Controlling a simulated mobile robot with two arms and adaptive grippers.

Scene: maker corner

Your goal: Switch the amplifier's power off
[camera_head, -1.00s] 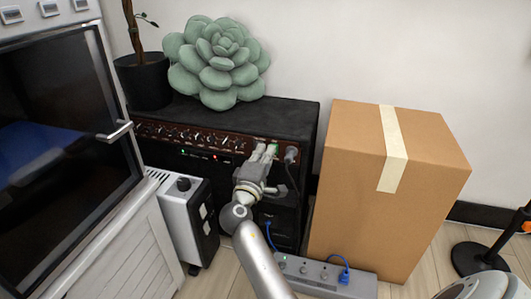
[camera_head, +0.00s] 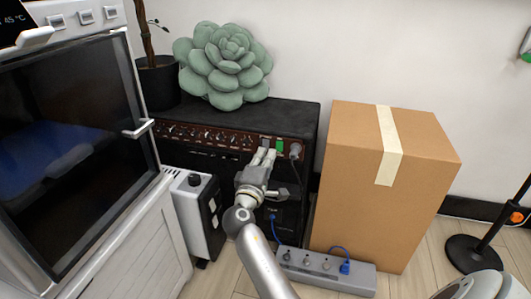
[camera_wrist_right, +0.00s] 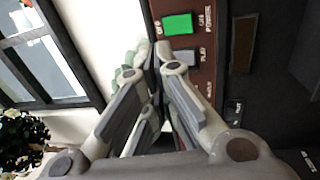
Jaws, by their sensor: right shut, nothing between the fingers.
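The black amplifier (camera_head: 296,116) stands against the wall, with a brown control panel along its upper front. At the panel's right end is a green power switch (camera_head: 279,146), also seen in the right wrist view (camera_wrist_right: 177,24). A grey switch (camera_wrist_right: 181,57) with a PLAY label sits beside it. My right gripper (camera_head: 264,156) is shut and empty in front of this end of the panel. In the right wrist view its fingertips (camera_wrist_right: 160,58) overlap the grey switch's edge, close to the green one; contact is unclear. My left gripper is not in view.
A green succulent cushion (camera_head: 224,66) sits on the amplifier. A cardboard box (camera_head: 360,190) stands to its right. A power strip (camera_head: 315,262) with a blue plug lies in front. A grey-white unit (camera_head: 197,215) and an oven (camera_head: 70,150) are to the left.

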